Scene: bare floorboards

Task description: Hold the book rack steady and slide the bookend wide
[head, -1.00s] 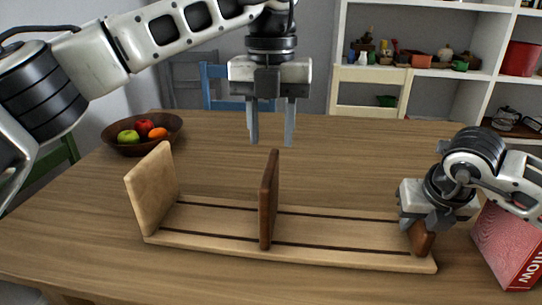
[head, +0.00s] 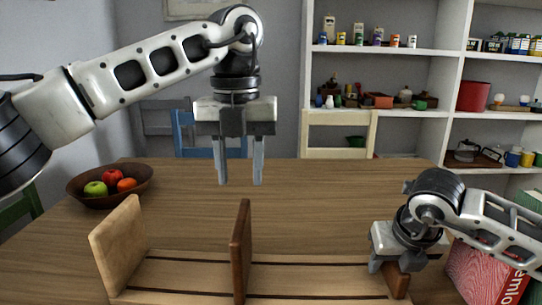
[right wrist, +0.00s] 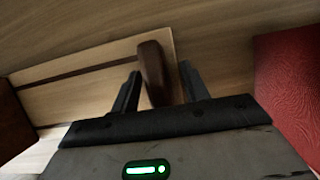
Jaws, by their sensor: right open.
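The book rack is a slatted light-wood base (head: 180,272) with a tall pale end panel (head: 118,248) at its left. A dark brown bookend (head: 241,250) stands upright across its middle. A short dark brown end piece (head: 398,284) is at its right. My left gripper (head: 239,182) is open and empty, above and beyond the bookend, apart from it. My right gripper (head: 395,268) is at the short end piece. In the right wrist view its open fingers stand either side of that end piece (right wrist: 152,70). The rack's front edge is cut off in the head view.
A red book (head: 485,275) stands on the table just right of my right gripper, and it shows in the right wrist view (right wrist: 290,85). A fruit bowl (head: 110,190) sits at the back left. The table (head: 310,205) behind the rack is clear. Chairs and shelves stand beyond.

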